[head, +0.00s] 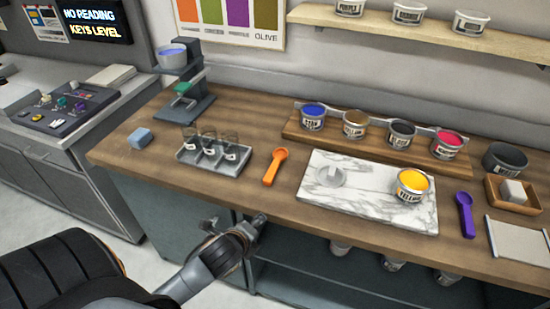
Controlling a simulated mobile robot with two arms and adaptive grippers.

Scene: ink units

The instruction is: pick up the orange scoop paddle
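The orange scoop paddle (275,166) lies on the wooden counter (240,118), between the grey tray and the marble slab, with its round end toward the back. Nothing covers it. My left arm comes in from the lower left. Its gripper (257,222) shows small at the counter's front edge, below the paddle in the picture and apart from it. I cannot make out whether its fingers are open or shut. My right gripper is not in view.
The grey tray (186,158) holds small jars left of the paddle. Right of it, the marble slab (330,203) bears a yellow ink tin (412,186) and a white piece (331,177). A purple scoop (465,214) lies farther right. Bare wood surrounds the paddle.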

